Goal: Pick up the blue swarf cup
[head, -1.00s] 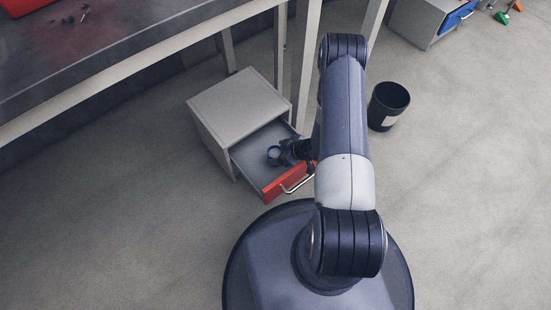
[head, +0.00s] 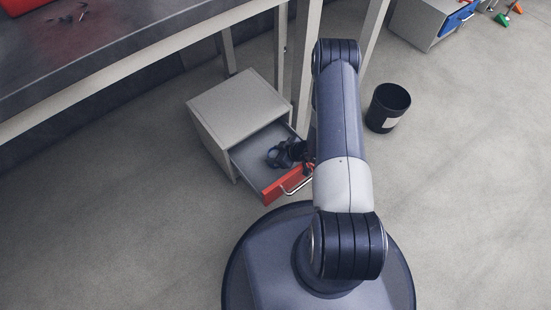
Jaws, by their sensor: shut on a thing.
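A cabinet drawer (head: 262,180) with a red front stands open. My gripper (head: 279,155) is inside it, over the drawer's grey floor. The blue swarf cup (head: 272,157) shows as a small dark blue shape at the fingers, and the gripper is shut on it. My gripper and wrist hide much of the cup. I cannot tell whether the cup touches the drawer floor.
The grey cabinet (head: 240,103) stands beside the legs of a workbench (head: 130,65). A black bin (head: 388,107) is on the floor to the right. Another cabinet (head: 420,22) with a blue drawer front is at the top right.

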